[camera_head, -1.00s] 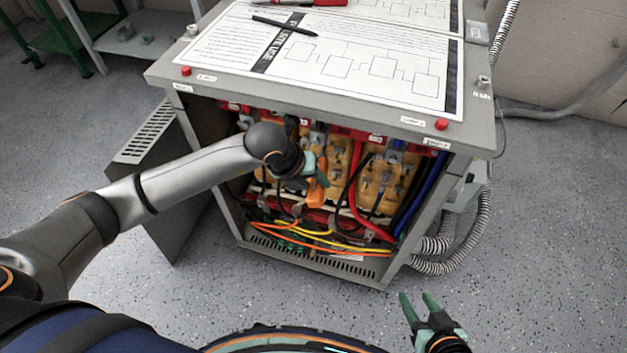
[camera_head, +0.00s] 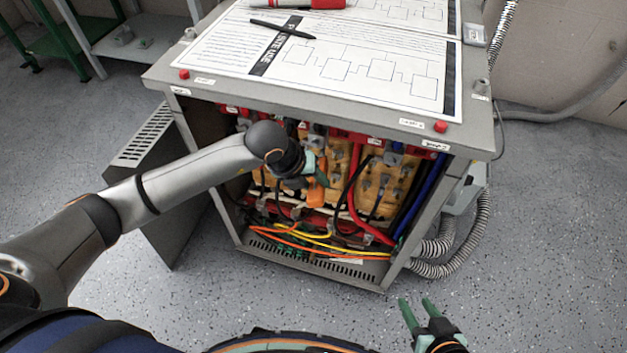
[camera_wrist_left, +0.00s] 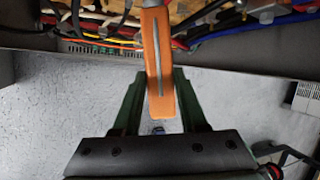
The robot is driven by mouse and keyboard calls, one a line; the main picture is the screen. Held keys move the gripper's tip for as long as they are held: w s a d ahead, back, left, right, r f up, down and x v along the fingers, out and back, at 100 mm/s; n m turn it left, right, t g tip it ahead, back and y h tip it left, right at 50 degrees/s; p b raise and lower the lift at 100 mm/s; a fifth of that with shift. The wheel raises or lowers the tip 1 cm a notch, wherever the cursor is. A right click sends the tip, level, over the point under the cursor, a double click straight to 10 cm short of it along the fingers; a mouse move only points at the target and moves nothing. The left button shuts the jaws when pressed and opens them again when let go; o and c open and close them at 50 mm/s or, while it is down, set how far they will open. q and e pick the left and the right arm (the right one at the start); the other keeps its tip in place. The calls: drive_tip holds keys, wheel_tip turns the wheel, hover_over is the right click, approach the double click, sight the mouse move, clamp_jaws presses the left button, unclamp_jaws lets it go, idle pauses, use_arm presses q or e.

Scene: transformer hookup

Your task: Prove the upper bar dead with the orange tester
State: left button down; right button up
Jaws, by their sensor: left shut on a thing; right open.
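The orange tester (camera_head: 318,190) is held in my left gripper (camera_head: 314,170) at the open front of the transformer cabinet. In the left wrist view the orange tester (camera_wrist_left: 158,70) stands between the green fingers of my left gripper (camera_wrist_left: 157,105), its far end pointing into the cabinet. A red upper bar (camera_head: 345,133) runs along the top of the opening, partly hidden by my left arm. I cannot tell whether the tester's tip touches it. My right gripper (camera_head: 418,312) is open and empty, low in front of the cabinet at the right.
The grey cabinet (camera_head: 150,80) has papers (camera_head: 370,55), a black pen (camera_head: 283,27) and a red marker-like thing on top. Inside are yellowish coils (camera_head: 380,185) and several coloured cables. A vented panel (camera_head: 150,135) leans at the left.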

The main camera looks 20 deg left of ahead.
use_arm(q)
drive_tip(key=shift+r, duration=0.1)
idle(0.5)
drive_tip(key=shift+s+p, duration=0.55)
drive_tip(key=shift+s, duration=0.5)
drive_tip(key=shift+s+a+p, duration=0.1)
drive_tip(key=shift+s+p, duration=0.65)
drive_tip(key=shift+s, duration=1.65)
